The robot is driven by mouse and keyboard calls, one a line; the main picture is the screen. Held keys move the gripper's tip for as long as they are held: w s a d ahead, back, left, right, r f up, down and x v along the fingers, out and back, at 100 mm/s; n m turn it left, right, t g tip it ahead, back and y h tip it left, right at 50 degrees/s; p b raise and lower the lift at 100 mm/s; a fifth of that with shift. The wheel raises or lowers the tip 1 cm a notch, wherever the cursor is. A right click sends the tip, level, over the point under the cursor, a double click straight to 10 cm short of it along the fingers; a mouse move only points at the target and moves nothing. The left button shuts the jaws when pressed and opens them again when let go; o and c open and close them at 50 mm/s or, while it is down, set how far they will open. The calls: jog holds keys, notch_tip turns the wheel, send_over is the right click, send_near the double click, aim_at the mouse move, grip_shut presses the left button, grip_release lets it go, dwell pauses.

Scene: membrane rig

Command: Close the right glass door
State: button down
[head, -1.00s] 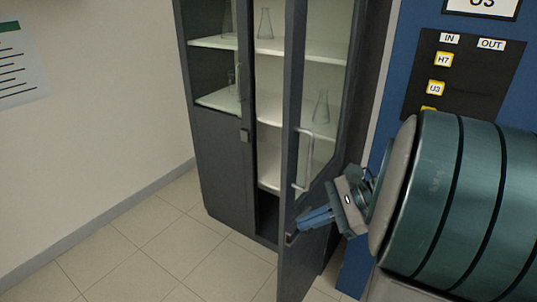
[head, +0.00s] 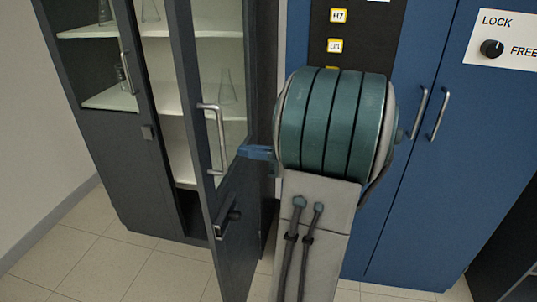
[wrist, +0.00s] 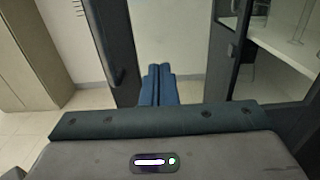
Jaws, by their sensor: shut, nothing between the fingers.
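The right glass door (head: 196,95) of the dark grey cabinet stands open, swung out toward me in the head view. It has a long silver handle (head: 217,135) and a dark lever (head: 229,218) lower down. My gripper (head: 245,152) is shut and empty, just right of the silver handle and in front of the door's glass side. I cannot tell whether it touches the door. My arm hides the rest of the gripper. In the wrist view the closed blue fingers (wrist: 160,82) point forward between two dark uprights.
The cabinet's left glass door (head: 95,45) is shut, with glass flasks on the shelves behind. A blue cabinet (head: 440,200) with silver handles and a lock knob (head: 491,48) stands to the right. Tiled floor (head: 70,250) is clear at the left front.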

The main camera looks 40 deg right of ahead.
aim_at(214, 147)
jog(key=x, duration=0.5)
jog(key=shift+w+a, duration=0.25)
jog(key=shift+w, duration=0.1)
